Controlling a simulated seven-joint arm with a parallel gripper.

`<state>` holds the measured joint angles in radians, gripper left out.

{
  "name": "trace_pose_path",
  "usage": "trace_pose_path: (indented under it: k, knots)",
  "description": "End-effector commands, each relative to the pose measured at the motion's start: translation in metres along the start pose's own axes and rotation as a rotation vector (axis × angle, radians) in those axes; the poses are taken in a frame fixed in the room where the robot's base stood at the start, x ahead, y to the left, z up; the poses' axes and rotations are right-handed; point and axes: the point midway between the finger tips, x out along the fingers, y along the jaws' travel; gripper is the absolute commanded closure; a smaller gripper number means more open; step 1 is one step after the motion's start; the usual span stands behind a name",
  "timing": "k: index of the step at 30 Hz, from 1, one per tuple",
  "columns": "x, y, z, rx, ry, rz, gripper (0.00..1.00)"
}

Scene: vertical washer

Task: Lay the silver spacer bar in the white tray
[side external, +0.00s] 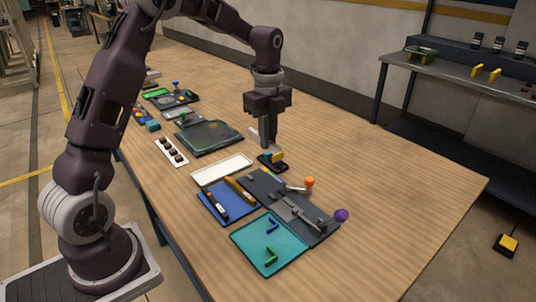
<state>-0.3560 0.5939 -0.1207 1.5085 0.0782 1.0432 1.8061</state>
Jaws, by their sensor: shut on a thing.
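The white tray (222,170) lies flat near the middle of the table and looks empty. My gripper (267,143) points straight down to the right of the tray and a little beyond it, above a small yellow and black block (273,157). Its jaws are shut. A pale grey piece shows at the jaws and appears to be the silver spacer bar, but it is too small to separate clearly from the fingers. I cannot tell whether its lower end touches the block.
Behind the white tray are a dark tray (209,136) and several small parts. The table's right side is clear.

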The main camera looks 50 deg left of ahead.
Motion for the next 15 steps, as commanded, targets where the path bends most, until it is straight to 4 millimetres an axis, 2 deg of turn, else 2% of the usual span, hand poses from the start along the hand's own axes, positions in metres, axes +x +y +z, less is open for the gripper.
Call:
trace_pose_path:
  k: [6, 15]
  knots:
    - [-0.033, 0.000, 0.000, -0.001, -0.001, -0.002, 1.00]
    - [-0.031, 0.004, 0.050, -0.417, 0.002, 0.001, 1.00]
